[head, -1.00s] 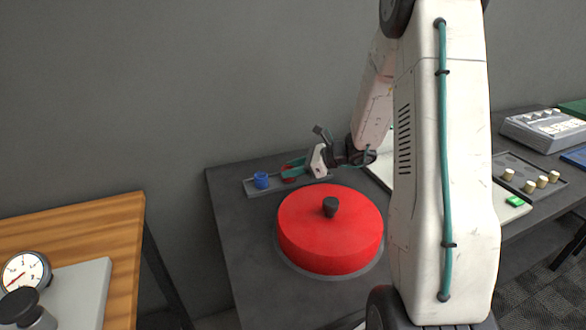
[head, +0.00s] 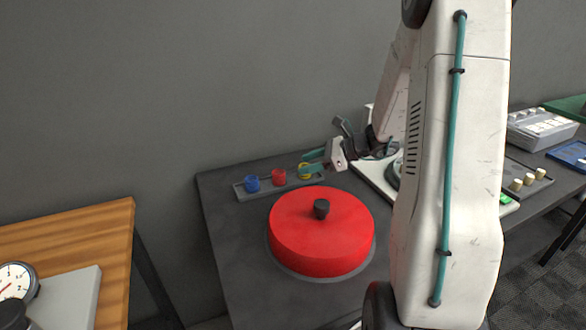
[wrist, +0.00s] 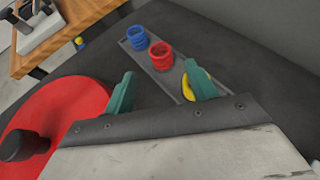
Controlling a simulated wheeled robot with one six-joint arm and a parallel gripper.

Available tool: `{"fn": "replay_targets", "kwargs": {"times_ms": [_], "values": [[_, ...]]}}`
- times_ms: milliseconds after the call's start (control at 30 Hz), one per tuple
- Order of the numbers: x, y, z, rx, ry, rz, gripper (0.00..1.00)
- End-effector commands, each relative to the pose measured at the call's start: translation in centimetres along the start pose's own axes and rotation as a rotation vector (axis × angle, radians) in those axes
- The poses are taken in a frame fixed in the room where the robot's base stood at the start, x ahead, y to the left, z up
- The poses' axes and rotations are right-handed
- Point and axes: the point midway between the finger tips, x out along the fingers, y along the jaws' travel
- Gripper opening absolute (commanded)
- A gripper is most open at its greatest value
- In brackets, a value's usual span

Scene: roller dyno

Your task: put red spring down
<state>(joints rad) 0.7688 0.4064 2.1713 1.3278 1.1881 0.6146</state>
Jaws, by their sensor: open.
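The red spring (head: 278,177) stands upright on a grey tray (head: 243,194), between a blue spring (head: 251,184) and a yellow one (head: 304,171). In the wrist view the red spring (wrist: 161,56) stands just beyond my fingertips, touching neither finger. My gripper (head: 312,162) is open and empty, to the right of the red spring in the head view. Its teal fingers (wrist: 160,88) are spread apart in the wrist view. One finger partly hides the yellow spring (wrist: 189,88).
A large red disc (head: 320,232) with a black knob sits in front of the tray on the dark table. A wooden table with a gauge (head: 16,283) is at the left. Bare dark tabletop lies left of the disc. A grey wall is behind.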

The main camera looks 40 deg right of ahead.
Motion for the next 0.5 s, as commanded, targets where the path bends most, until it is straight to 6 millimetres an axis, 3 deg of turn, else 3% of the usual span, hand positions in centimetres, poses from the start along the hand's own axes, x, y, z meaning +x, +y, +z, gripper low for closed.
{"fn": "replay_targets", "kwargs": {"times_ms": [133,333,500], "values": [[-2.3,0.0,0.0,0.0,0.0,-0.002,0.57],[-3.1,0.8,0.8,-0.036,0.012,0.024,0.57],[-1.8,5.6,4.6,-0.251,0.082,0.16,0.57]]}}
